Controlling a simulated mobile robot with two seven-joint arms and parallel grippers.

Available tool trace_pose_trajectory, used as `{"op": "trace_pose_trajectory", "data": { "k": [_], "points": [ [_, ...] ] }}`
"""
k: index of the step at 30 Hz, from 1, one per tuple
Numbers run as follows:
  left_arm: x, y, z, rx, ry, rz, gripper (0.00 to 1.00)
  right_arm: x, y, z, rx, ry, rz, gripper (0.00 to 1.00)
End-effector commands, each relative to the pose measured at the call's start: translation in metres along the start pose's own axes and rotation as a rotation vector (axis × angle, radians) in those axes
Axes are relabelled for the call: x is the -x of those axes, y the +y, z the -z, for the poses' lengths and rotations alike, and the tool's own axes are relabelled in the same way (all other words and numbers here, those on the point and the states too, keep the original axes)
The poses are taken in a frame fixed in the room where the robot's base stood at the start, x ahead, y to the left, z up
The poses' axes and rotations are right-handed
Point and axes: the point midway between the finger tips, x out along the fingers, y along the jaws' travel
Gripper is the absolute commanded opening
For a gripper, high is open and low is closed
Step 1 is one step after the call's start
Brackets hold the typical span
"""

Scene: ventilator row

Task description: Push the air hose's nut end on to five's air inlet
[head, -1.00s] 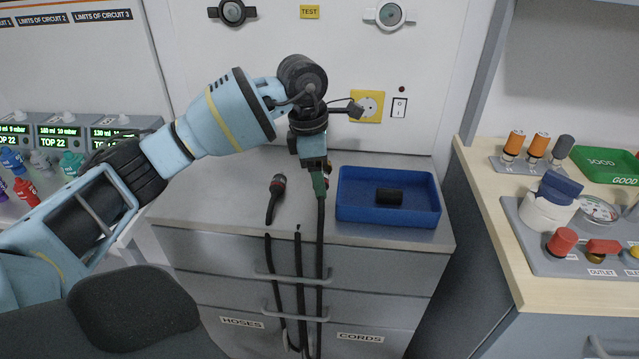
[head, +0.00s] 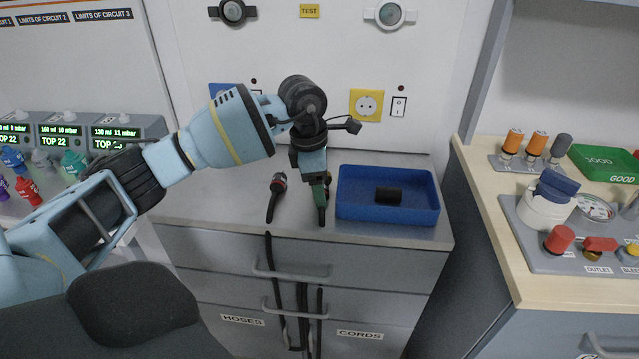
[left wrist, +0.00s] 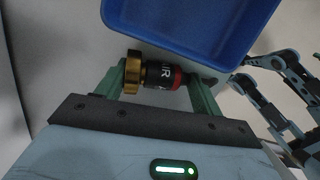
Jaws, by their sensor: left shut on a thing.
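My left gripper (head: 319,190) is low over the grey counter (head: 220,190), just left of the blue tray. In the left wrist view, its green fingers (left wrist: 163,88) are shut on the air hose's end (left wrist: 158,74), a black sleeve marked "AIR" with a red ring and a brass nut at its left. In the head view the fingers mostly hide this end; a short dark piece shows below them. Dark hoses (head: 303,310) hang down the drawer fronts. Five's air inlet cannot be made out. My right gripper is not in the head view.
Another dark hose end (head: 277,193) with a red ring lies left of my gripper. The blue tray (head: 425,208) with a black cylinder (head: 388,196) is close on the right. Ventilator units (head: 130,132) stand at the far left. A wooden bench (head: 478,195) is at right.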

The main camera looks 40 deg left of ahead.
Motion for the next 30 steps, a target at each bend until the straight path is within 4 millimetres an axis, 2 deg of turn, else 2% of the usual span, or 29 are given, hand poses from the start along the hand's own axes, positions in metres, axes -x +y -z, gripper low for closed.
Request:
{"op": "trace_pose_trajectory", "data": {
  "k": [1,6,20,23,30],
  "points": [
    [-0.009,-0.003,0.003,0.000,0.013,0.011,0.68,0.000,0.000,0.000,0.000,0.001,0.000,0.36],
    [-0.010,-0.003,0.003,-0.001,0.015,0.014,0.89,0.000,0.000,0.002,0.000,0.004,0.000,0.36],
    [-0.010,-0.006,0.001,-0.006,0.016,0.021,0.89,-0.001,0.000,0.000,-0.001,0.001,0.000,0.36],
    [-0.005,-0.006,0.000,-0.007,0.014,0.020,0.89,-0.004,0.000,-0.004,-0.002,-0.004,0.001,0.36],
    [0.039,-0.005,0.002,-0.004,0.010,0.010,0.89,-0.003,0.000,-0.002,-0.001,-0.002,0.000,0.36]
  ]
}}
